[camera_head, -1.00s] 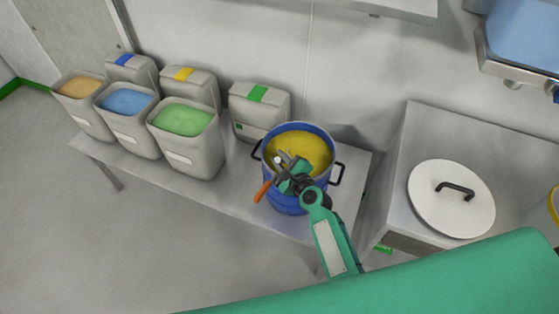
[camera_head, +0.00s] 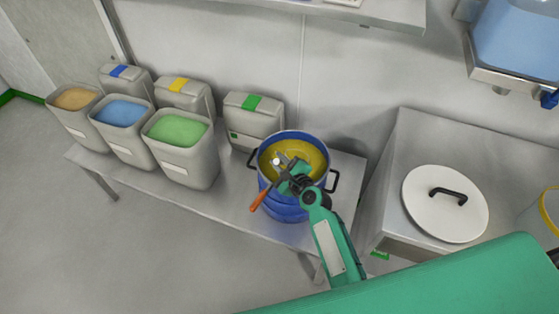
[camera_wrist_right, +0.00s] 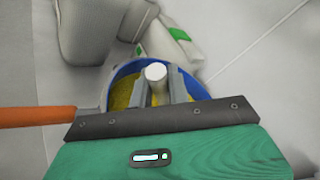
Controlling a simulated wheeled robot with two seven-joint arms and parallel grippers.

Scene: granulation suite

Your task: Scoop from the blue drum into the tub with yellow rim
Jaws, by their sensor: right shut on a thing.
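The blue drum (camera_head: 278,208) stands on the bench with yellow material (camera_head: 308,158) inside. My right gripper (camera_head: 284,168) is over the drum's mouth, shut on a scoop with an orange handle (camera_head: 259,198) that sticks out past the drum's near left side. In the right wrist view the orange handle (camera_wrist_right: 35,117) points left, and a pale rod (camera_wrist_right: 155,74) sits between the fingers. The scoop's bowl is hard to make out; I cannot tell if it holds material. The tub with yellow rim (camera_head: 549,208) is cut off at the right edge. My left gripper is out of view.
Open bins of orange, blue (camera_head: 122,111) and green (camera_head: 176,130) material stand left on the bench. A closed bin with a green label (camera_head: 254,118) is close behind the drum. The drum has black side handles. A white lid (camera_head: 445,205) lies on the right-hand counter.

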